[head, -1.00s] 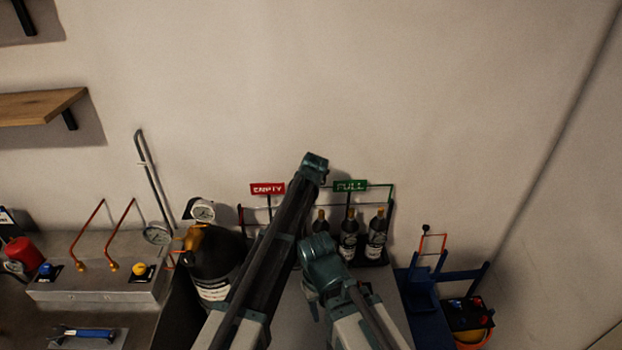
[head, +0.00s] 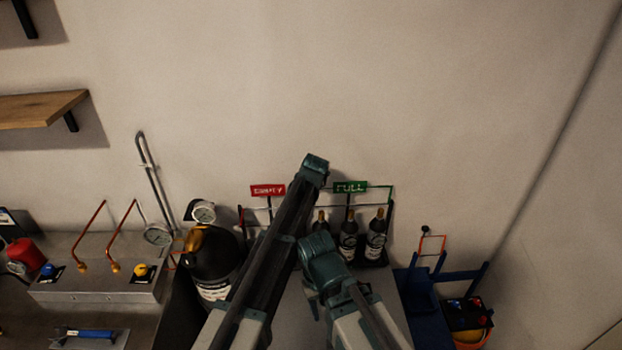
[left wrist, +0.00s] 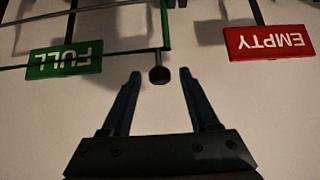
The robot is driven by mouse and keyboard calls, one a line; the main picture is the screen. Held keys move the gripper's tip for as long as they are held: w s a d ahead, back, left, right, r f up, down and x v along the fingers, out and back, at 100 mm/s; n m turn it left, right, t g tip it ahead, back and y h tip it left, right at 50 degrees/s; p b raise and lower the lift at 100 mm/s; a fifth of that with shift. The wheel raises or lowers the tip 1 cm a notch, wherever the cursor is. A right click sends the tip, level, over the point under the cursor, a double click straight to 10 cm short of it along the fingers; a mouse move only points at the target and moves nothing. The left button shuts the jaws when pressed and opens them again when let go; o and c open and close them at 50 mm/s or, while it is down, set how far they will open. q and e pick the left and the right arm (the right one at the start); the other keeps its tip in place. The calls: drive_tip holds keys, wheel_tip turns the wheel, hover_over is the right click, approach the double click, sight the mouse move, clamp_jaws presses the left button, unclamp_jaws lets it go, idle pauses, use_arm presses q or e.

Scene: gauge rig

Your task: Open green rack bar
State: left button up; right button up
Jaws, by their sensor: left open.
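The green rack bar (head: 380,187) runs across the top of the bottle rack, beside the green FULL sign (head: 350,187). In the left wrist view, which shows the signs upside down, the green bar (left wrist: 165,25) ends at a dark round knob (left wrist: 159,75). My left gripper (left wrist: 160,73) is open, with the knob between its fingertips in the picture; I see no contact with either finger. The FULL sign (left wrist: 65,59) is left of the gripper there, and the red EMPTY sign (left wrist: 269,42) is right. In the head view my arms hide the gripper fingers and part of the rack.
Several dark bottles (head: 376,238) stand in the rack under the FULL sign. A large black cylinder (head: 209,265) stands left of my arms. A metal box with gauges and knobs (head: 95,282) is farther left. A blue frame (head: 422,290) stands at the right.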

use_arm(q)
drive_tip(key=p+v, duration=0.3)
drive_tip(key=v, duration=0.3)
